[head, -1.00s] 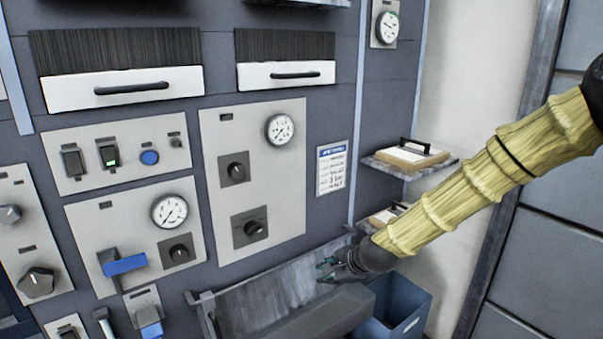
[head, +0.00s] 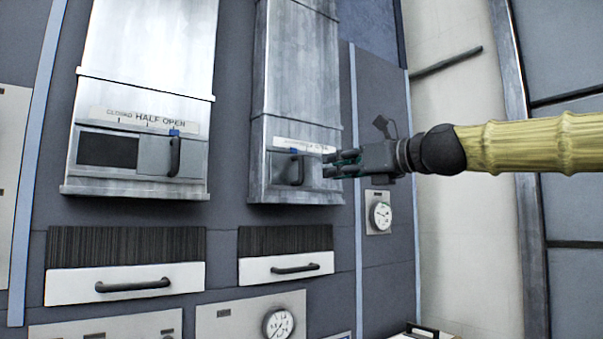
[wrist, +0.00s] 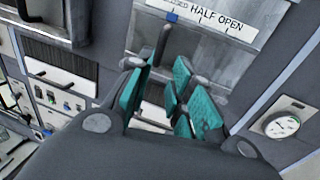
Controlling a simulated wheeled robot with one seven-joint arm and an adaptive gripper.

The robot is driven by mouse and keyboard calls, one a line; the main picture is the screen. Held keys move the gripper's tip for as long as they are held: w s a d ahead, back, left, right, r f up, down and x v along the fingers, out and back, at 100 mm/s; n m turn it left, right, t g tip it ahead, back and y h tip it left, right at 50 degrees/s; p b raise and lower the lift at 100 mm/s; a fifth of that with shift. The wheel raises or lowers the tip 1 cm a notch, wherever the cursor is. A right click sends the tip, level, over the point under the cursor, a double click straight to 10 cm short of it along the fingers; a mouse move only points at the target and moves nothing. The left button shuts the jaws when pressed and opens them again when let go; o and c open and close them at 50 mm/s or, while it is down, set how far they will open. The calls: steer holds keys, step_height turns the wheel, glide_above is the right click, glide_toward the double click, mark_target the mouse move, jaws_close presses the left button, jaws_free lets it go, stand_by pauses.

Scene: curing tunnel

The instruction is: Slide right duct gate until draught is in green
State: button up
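The right duct gate (head: 284,165) is a grey sliding plate with a dark upright handle (head: 297,168) on the right metal duct. Its blue tab (wrist: 172,17) stands left of the words HALF OPEN on the scale in the wrist view. My gripper (head: 337,164) is just right of the handle in the head view. In the wrist view its teal-padded fingers (wrist: 165,95) are apart and empty, with the handle (wrist: 162,45) just beyond them.
The left duct (head: 140,60) has a similar gate with a handle (head: 175,157). Two drawer-like fronts with bar handles (head: 133,285) are below the ducts. Another gauge (head: 278,325) shows at the bottom. Space in front of the panel looks clear.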

mark_target(301, 169)
steer(key=shift+r+p+x, duration=0.2)
steer(key=shift+p+x, duration=2.15)
steer(key=shift+x, duration=3.05)
jaws_close()
